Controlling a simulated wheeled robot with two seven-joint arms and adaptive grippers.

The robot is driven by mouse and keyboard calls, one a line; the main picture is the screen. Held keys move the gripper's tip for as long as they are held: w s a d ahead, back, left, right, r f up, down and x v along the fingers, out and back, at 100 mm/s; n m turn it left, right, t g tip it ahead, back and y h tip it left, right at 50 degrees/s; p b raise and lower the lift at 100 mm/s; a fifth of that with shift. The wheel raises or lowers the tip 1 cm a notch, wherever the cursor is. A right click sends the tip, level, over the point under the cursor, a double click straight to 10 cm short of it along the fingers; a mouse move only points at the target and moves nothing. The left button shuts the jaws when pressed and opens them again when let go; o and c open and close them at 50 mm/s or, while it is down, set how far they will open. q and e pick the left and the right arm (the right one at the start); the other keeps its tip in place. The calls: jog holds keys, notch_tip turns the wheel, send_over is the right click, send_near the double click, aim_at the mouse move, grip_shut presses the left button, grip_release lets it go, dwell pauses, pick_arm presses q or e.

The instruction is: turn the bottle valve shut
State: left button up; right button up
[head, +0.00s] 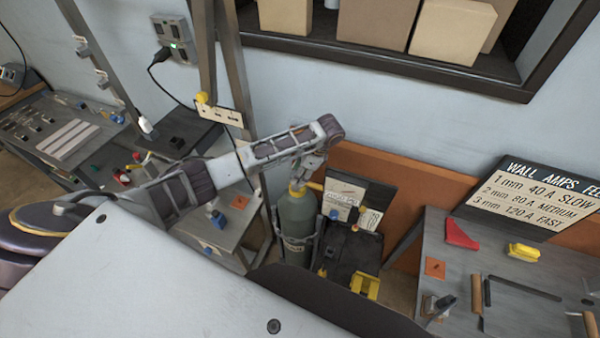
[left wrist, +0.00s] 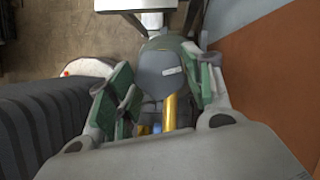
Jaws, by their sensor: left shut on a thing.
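The grey-green gas bottle (head: 297,222) stands upright in a rack below the back wall. My left arm reaches in from the left, and its gripper (head: 303,172) is at the bottle's top. A yellow fitting (head: 315,186) sticks out beside it. In the left wrist view, my left gripper (left wrist: 160,88) has its green-padded fingers on both sides of the bottle top and is shut on the valve, which is mostly hidden. A brass-yellow part (left wrist: 177,112) and a bit of blue show between the fingers. The bottle's green shoulder (left wrist: 165,43) is beyond. My right gripper is not in view.
A dark machine with a yellow part (head: 365,285) stands right of the bottle. A grey workbench (head: 510,270) with a red wedge (head: 461,235) and a yellow block (head: 523,251) is at right. An orange-brown panel (head: 415,190) stands behind. A small grey table (head: 228,232) is left of the bottle.

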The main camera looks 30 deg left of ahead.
pick_arm(q)
jog(key=shift+m+t, duration=0.7)
jog(key=shift+m, duration=1)
jog(key=o, duration=1)
jog(key=shift+s, duration=0.1)
jog(key=shift+o, duration=0.2)
jog(key=shift+v, duration=1.05)
jog(key=v, duration=1)
